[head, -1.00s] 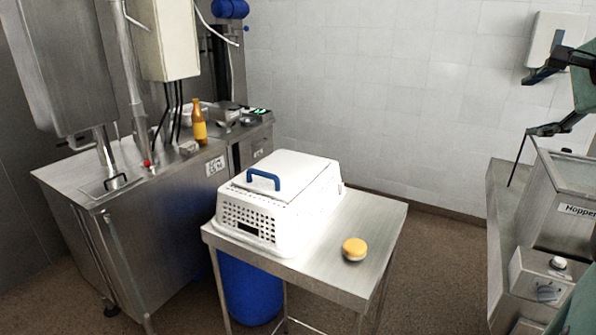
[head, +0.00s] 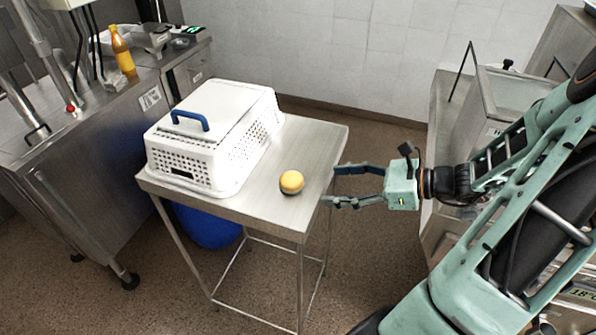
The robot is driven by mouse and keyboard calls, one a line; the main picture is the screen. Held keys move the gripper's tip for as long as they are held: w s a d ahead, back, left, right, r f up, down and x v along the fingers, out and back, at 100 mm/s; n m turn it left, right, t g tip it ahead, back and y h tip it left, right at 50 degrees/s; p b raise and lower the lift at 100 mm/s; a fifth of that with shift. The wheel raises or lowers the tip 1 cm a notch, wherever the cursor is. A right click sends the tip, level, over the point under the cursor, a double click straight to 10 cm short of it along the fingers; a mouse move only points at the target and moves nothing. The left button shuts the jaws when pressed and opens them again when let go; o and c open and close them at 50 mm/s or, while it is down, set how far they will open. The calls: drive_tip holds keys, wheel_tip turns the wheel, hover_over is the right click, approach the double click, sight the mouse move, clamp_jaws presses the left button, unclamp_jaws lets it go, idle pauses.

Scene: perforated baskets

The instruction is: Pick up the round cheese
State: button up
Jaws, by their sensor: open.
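The round cheese (head: 291,182) is a small yellow-orange round with a darker lower side. It sits on the bare right part of the steel table (head: 262,212) in the head view. My gripper (head: 330,186) is open and empty, to the right of the cheese at the table's right edge. Its two dark fingers point left toward the cheese, with a gap between them and it. Nothing hides the cheese.
A white perforated basket (head: 205,165) with a lid and blue handle (head: 190,120) fills the table's left part. A blue bin (head: 210,226) is under the table. A steel counter with an orange bottle (head: 122,50) stands left. Steel equipment is at right.

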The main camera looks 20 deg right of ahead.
sight(297, 179)
drive_tip(key=shift+y, duration=0.5)
drive_tip(key=w+a, duration=0.1)
drive_tip(key=a, duration=0.2)
drive_tip(key=w+a, duration=0.1)
drive_tip(key=a, duration=0.1)
drive_tip(key=shift+w+a+f, duration=0.1)
drive_tip(key=shift+w+a, duration=0.15)
drive_tip(key=shift+w, duration=0.1)
drive_tip(key=shift+w+p+x, duration=0.25)
drive_tip(key=shift+p+x, duration=0.2)
drive_tip(key=shift+x, duration=2.45)
drive_tip(key=shift+d, duration=0.15)
drive_tip(key=shift+c, duration=0.5)
drive_tip(key=c, duration=1.3)
drive_tip(key=shift+r, duration=0.2)
